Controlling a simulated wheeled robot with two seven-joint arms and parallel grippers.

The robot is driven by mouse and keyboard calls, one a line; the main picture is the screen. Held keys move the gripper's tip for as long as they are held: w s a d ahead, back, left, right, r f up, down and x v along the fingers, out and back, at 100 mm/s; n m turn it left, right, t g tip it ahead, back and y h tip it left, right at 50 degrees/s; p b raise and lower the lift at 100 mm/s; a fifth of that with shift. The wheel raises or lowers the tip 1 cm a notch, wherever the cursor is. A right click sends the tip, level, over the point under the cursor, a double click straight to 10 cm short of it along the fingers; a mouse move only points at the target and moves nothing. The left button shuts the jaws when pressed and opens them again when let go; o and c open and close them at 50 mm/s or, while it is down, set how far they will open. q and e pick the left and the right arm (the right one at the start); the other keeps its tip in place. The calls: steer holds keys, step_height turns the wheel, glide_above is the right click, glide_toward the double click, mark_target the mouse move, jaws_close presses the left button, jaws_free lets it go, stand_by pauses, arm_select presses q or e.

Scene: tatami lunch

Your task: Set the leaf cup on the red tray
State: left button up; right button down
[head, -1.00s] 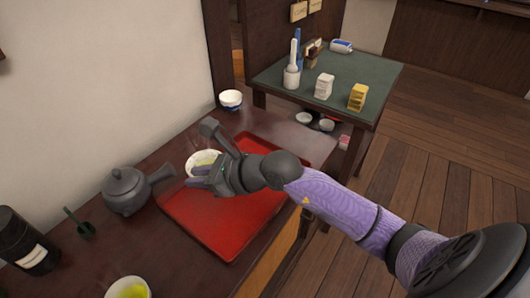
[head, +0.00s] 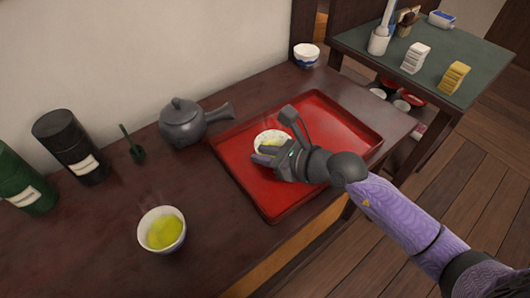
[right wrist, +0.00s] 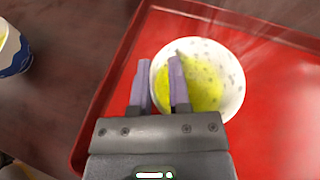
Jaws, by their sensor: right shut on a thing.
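The leaf cup (head: 263,137), a white cup with yellow-green tea, is over the left inner part of the red tray (head: 330,112). My right gripper (head: 265,153) is shut on its near rim. In the right wrist view the cup (right wrist: 232,80) shows small grey-green marks, with one finger of the right gripper (right wrist: 160,85) inside it and the other outside. The cup looks about upright. Its base is hidden, so I cannot tell whether it touches the tray (right wrist: 285,125). My left gripper is not in view.
A cup of tea (head: 161,230) stands at the front left. A grey teapot (head: 185,122) is left of the tray, with dark canisters (head: 72,145) and a green scoop (head: 135,150) beyond. A blue-white bowl (head: 307,55) stands behind. The rest of the tray is bare.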

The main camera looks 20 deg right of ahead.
steer(key=c, duration=0.6)
jaws_free()
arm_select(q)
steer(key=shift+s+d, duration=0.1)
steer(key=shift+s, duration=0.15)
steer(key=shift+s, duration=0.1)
arm_select(e)
steer(key=shift+r, duration=0.2)
steer(key=p+v, duration=0.3)
steer(key=v, duration=0.8)
steer(key=shift+s+d+p, duration=0.1)
steer(key=shift+d+p, duration=0.05)
steer(key=shift+p, duration=0.25)
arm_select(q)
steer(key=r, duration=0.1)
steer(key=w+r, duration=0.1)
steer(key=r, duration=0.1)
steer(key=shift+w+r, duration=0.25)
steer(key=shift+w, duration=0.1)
arm_select(e)
steer(key=shift+s+d+r, duration=0.15)
steer(key=shift+s+d, duration=0.05)
steer(key=shift+s, duration=0.05)
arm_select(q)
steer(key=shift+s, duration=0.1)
